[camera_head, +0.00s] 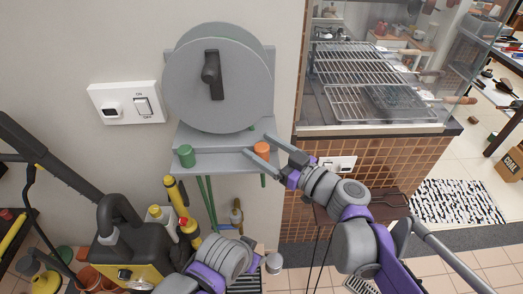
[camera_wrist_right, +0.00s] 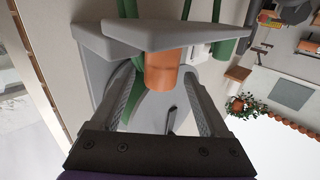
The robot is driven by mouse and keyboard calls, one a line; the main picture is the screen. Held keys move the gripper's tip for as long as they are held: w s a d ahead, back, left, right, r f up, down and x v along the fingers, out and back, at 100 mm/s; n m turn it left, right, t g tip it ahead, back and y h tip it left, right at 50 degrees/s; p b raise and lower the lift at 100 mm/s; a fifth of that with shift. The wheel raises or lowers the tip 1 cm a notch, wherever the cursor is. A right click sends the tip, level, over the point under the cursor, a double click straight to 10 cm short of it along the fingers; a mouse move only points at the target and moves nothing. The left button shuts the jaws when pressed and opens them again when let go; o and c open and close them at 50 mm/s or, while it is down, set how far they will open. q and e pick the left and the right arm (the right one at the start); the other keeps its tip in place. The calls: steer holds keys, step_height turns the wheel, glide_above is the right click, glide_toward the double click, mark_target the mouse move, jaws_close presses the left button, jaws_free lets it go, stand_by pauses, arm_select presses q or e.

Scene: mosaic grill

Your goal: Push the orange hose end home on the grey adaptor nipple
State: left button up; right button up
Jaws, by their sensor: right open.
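The orange hose end (camera_head: 261,147) sits upright in the grey bracket (camera_head: 220,158) below the hose reel. It also shows in the right wrist view as an orange cylinder (camera_wrist_right: 164,72). My right gripper (camera_head: 256,150) is open, its fingers on either side of the orange end. In the right wrist view the fingers (camera_wrist_right: 160,105) stand apart with gaps beside the cylinder. A green hose end (camera_head: 185,156) stands at the bracket's left. I cannot pick out the grey adaptor nipple. Grey and purple links of my left arm show at the bottom; its gripper is not seen.
The grey hose reel (camera_head: 207,82) is on the wall above the bracket. A brass tap (camera_head: 236,214) is below it. A yellow-black pressure washer (camera_head: 128,245) stands at lower left. A tiled grill counter (camera_head: 360,160) is close on the right. A socket and switch (camera_head: 125,103) are at left.

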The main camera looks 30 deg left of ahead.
steer(key=shift+w+a, duration=0.1)
steer(key=shift+a, duration=0.25)
jaws_close()
stand_by(0.3)
